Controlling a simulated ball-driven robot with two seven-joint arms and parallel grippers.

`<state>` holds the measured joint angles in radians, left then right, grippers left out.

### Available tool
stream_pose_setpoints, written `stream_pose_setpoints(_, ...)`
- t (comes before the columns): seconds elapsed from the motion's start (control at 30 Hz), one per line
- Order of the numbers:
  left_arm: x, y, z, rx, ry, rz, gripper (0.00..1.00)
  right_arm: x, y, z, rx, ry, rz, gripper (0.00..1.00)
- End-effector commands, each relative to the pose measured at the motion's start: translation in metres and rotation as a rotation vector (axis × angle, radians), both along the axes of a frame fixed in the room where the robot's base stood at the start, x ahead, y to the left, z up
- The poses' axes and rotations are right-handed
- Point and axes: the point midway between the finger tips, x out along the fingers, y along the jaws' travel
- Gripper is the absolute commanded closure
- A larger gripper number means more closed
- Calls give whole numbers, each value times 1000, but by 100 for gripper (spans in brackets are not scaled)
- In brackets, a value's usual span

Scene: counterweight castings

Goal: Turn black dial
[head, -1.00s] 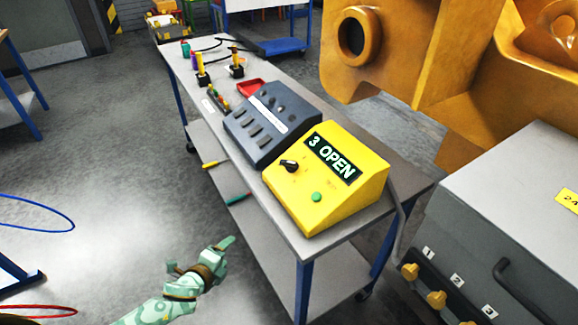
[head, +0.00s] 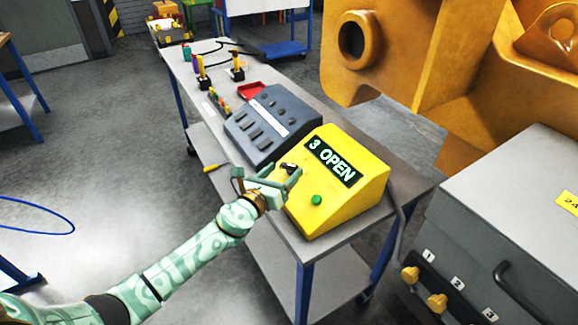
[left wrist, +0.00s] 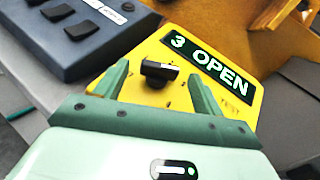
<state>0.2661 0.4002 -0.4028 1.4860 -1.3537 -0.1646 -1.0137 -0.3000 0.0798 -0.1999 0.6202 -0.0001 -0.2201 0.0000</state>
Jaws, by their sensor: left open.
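The black dial (left wrist: 158,70) sits on the sloped face of a yellow box (head: 350,205) on the table. In the left wrist view it lies between and just beyond the fingers of my open left gripper (left wrist: 158,84), with a gap on each side. The box's display (head: 332,161) reads "3 OPEN", and a green button (head: 316,199) is below it. In the head view my left gripper (head: 267,177) is at the box's left edge and partly hides the dial (head: 289,167). My right gripper is not in view.
A dark grey panel with several switches (head: 262,125) stands beside the yellow box. Joysticks (head: 236,68) and a red tray (head: 251,90) are farther back on the table. A grey cabinet with yellow knobs (head: 437,302) and a large orange casting (head: 395,50) are to the right.

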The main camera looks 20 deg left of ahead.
Motion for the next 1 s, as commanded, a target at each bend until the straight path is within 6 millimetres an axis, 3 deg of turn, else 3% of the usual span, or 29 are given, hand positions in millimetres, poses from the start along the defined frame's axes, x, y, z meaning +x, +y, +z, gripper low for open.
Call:
stream_pose_setpoints(0.2,30,-6,-2,-2,1,0,31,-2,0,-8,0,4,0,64)
stream_pose_setpoints(0.57,36,-7,0,-2,1,0,31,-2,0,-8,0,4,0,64)
stream_pose_setpoints(0.73,36,-7,0,-2,1,0,75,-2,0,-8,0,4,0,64)
stream_pose_setpoints(1.0,36,-7,-2,4,-3,-12,76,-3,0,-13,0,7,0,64)
